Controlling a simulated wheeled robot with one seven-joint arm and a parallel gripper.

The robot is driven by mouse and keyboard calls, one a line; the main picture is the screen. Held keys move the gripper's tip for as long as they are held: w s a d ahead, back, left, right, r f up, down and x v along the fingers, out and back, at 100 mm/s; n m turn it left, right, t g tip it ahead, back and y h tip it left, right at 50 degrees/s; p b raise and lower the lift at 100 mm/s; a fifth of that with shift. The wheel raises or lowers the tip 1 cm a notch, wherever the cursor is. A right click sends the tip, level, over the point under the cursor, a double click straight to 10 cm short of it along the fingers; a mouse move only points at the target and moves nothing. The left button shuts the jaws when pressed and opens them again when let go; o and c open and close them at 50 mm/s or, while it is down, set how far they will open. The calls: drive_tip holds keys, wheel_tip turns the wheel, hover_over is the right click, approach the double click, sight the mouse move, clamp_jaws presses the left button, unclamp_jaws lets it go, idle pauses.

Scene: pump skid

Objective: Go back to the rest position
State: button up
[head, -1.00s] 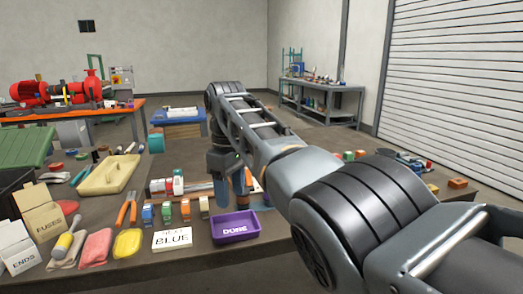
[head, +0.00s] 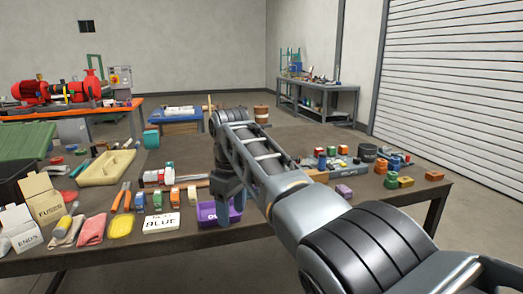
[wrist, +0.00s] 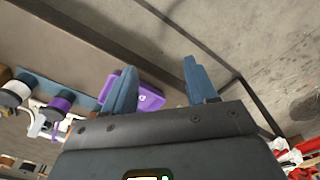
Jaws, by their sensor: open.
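My gripper (wrist: 160,72) is open and empty in the wrist view, its two blue-grey fingers apart with nothing between them. In the head view my gripper hangs pointing down by the front edge of the workbench (head: 290,205). It hides part of the purple DONE tray (head: 207,212). The purple tray (wrist: 150,97) also shows in the wrist view, partly behind one finger. Whether the gripper touches the tray cannot be told.
A white card reading BLUE (head: 160,223) and several small coloured blocks stand left of the tray. Blocks (head: 391,180) and a dark round container (head: 367,152) lie at the bench's right. Floor is clear at the right.

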drive_tip(key=s+d+f+m+t+y, duration=0.15)
drive_tip(key=s+f, duration=0.25)
drive_tip(key=f, duration=0.8)
drive_tip(key=s+d+f+m+t+y, duration=0.15)
drive_tip(key=s+f, duration=0.35)
drive_tip(key=f, duration=0.8)
drive_tip(key=s+d+f+m+t, duration=0.2)
drive_tip(key=s+d+f, duration=0.25)
drive_tip(key=s, duration=0.35)
drive_tip(key=s+d+f+m+t, duration=0.15)
drive_tip(key=s+d+f, duration=0.3)
drive_tip(key=s, duration=0.45)
drive_tip(key=s+d+r+m+t, duration=0.1)
drive_tip(key=s+d+r, duration=0.25)
drive_tip(key=s, duration=0.25)
drive_tip(key=s+d+r+m+t+h+p, duration=0.1)
drive_tip(key=s+d+r+t, duration=0.2)
drive_tip(key=s, duration=0.4)
drive_tip(key=s+d+r+m, duration=0.2)
drive_tip(key=s+d+r, duration=0.15)
drive_tip(key=s, duration=0.25)
drive_tip(key=s+d+r+m+t+h, duration=0.1)
drive_tip(key=s+d+r+t, duration=0.1)
drive_tip(key=s+r, duration=0.4)
drive_tip(key=s+d+r+t+h, duration=0.1)
drive_tip(key=s+d+r, duration=0.3)
drive_tip(key=r, duration=1)
drive_tip(key=shift+s+d+r+m+t+p, duration=0.15)
drive_tip(key=shift+s+d+m+t+p, duration=0.3)
drive_tip(key=shift+s, duration=0.75)
